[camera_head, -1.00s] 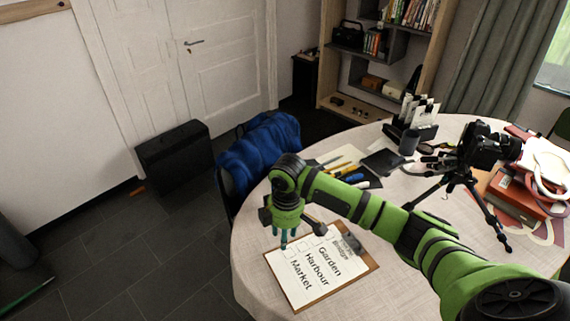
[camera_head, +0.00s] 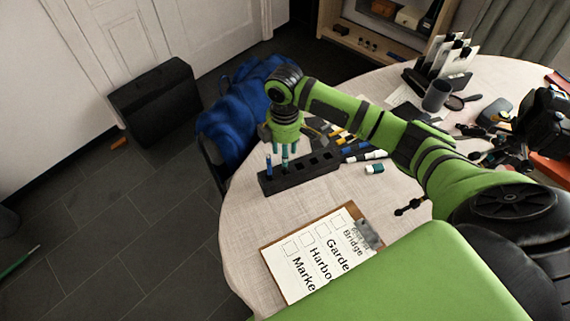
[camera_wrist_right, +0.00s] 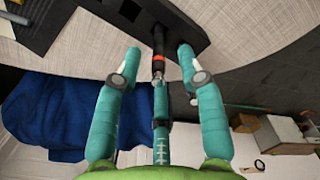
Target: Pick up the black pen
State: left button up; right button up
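A black slotted holder (camera_head: 310,172) stands near the left edge of the round table, also at the top of the right wrist view (camera_wrist_right: 185,30). My right gripper (camera_head: 283,155) points down over the holder's left end. In the right wrist view, its teal fingers (camera_wrist_right: 153,68) are spread apart. A dark pen with an orange-red band (camera_wrist_right: 158,55) stands in the holder between the fingers, with no clear grip on it. A blue pen (camera_head: 268,166) stands in the leftmost slot. The pen under the gripper is mostly hidden in the head view. My left gripper is not in view.
A clipboard with a printed list (camera_head: 318,250) lies in front of the holder. Loose markers (camera_head: 368,157) lie to its right. A blue jacket (camera_head: 235,115) hangs beyond the table edge. A grey cup (camera_head: 436,95) and a black camera (camera_head: 545,120) stand to the right.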

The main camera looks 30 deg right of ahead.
notch_tip(320, 180, down, 5)
jog(key=shift+p, duration=0.75)
jog(key=shift+f, duration=0.65)
grip_shut()
